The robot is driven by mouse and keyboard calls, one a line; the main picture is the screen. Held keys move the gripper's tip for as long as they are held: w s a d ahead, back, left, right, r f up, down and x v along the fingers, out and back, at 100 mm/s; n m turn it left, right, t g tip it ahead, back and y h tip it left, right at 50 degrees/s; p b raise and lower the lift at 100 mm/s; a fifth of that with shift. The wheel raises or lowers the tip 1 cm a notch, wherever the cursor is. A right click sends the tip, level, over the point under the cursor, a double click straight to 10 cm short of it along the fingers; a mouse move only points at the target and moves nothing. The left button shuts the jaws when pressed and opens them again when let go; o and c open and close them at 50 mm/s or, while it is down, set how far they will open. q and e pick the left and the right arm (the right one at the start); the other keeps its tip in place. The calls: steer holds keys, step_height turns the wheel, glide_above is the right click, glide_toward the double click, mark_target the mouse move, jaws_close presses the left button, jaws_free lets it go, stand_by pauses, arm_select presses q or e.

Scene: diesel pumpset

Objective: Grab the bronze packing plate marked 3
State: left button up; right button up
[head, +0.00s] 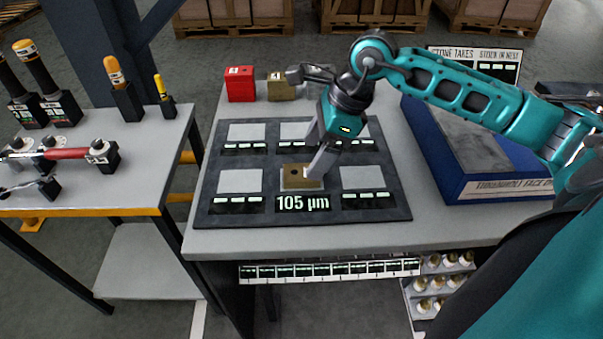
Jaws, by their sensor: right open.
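A bronze plate (295,174) with a dark hole lies on the front middle pad of the dark measuring mat (235,177). The display in front of it reads 105 µm. No number can be read on this plate. Another bronze-coloured block (281,88) with a small white label stands behind the mat; its mark is too small to read surely. My right gripper (311,157) is open, pointing down over the mat, with its fingertips just above or beside the bronze plate. Whether a finger touches it cannot be told. My left gripper is not in view.
A red block (240,84) stands at the bench's back left. A blue box with a grey top (480,150) fills the right side. A side table (90,190) with tools stands left across a gap. The bench's front edge (350,237) is clear.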

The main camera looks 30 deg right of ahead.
mark_target(301, 172)
steer(key=x, duration=0.5)
steer(key=shift+w+r, duration=0.1)
steer(key=shift+r, duration=0.05)
jaws_close()
stand_by(0.6)
